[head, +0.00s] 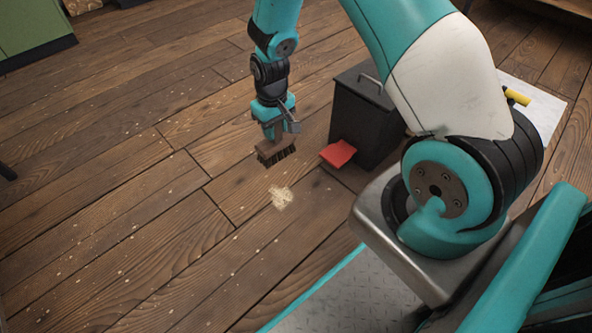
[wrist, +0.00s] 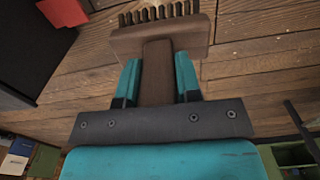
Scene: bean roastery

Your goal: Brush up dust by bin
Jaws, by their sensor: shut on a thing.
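My gripper (head: 275,131) is shut on a brown wooden brush (head: 273,152) with dark bristles. The bristles point down, and the brush is close to the floor; I cannot tell whether it touches. In the wrist view my gripper (wrist: 157,80) has its teal fingers on both sides of the brush handle, and the brush (wrist: 160,38) is at the top. A small pale dust pile (head: 281,197) lies on the floor, nearer me than the brush. A dark bin (head: 361,115) stands right of the brush. A red dustpan (head: 338,153) lies at the bin's foot.
The plank floor (head: 120,200) is open to the left, with scattered pale specks. A green cabinet (head: 30,30) stands at the far left. A white board with a yellow object (head: 517,97) is behind my arm at right.

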